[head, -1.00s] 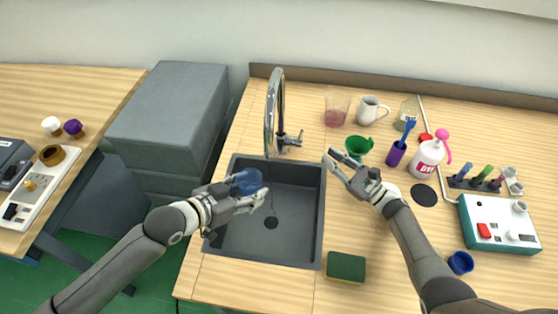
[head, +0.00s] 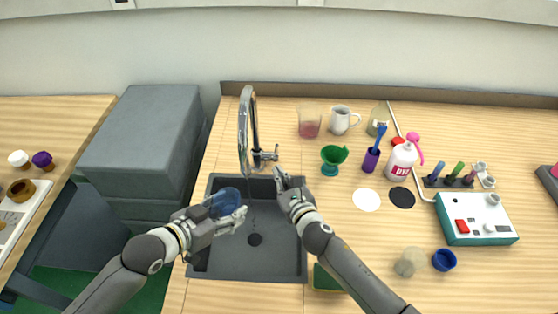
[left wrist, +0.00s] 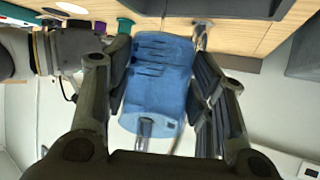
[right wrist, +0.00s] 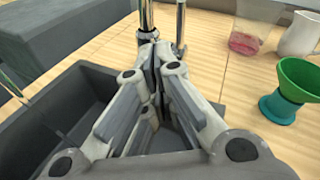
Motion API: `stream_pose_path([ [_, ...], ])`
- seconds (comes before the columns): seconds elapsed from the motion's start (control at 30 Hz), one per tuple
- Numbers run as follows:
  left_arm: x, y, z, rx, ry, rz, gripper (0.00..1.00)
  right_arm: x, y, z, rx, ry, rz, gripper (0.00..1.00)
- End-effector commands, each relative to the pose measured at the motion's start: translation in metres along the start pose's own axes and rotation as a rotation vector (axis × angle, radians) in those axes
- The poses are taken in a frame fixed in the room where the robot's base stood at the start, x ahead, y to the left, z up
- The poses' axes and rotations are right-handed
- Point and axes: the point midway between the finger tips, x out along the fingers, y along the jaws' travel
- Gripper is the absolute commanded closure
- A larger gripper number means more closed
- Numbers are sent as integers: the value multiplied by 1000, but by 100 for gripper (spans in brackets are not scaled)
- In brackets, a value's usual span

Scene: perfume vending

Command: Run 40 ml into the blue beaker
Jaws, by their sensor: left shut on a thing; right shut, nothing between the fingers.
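The blue beaker (head: 225,201) is held over the left part of the sink by my left gripper (head: 230,213). It fills the middle of the left wrist view (left wrist: 158,85), between the fingers, with markings on its side; its liquid level cannot be told. The chrome faucet (head: 245,125) arches over the sink, its spout right of the beaker. Its side lever (head: 267,156) also shows in the right wrist view (right wrist: 181,25). My right gripper (head: 280,178) is shut and empty, just in front of and below the lever; contact cannot be told.
The dark sink (head: 225,265) lies below both grippers. A green funnel (head: 333,160), a glass of pink liquid (head: 310,122) and a white mug (head: 342,119) stand right of the faucet. A green sponge (head: 325,280) is partly behind my right arm. Grey boxes (head: 145,125) stand left.

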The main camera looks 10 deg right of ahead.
Motion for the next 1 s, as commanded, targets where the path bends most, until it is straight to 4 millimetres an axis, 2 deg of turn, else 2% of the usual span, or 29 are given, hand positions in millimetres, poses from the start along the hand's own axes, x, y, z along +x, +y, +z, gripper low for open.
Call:
stream_pose_path([
  [0.3, 0, 0, 0, 0, 1, 0, 71, -58, 14, 16, 140, 142, -171, 100],
  [0.53, 0, 0, 0, 0, 1, 0, 71, -80, 16, 19, 194, 197, -229, 100],
  [0.63, 0, 0, 0, 0, 1, 0, 71, -79, 14, 18, 200, 204, -238, 100],
  [0.73, 0, 0, 0, 0, 1, 0, 71, -68, 12, 16, 200, 204, -239, 100],
  [1.0, 0, 0, 0, 0, 1, 0, 71, -20, 1, 5, 200, 204, -239, 100],
])
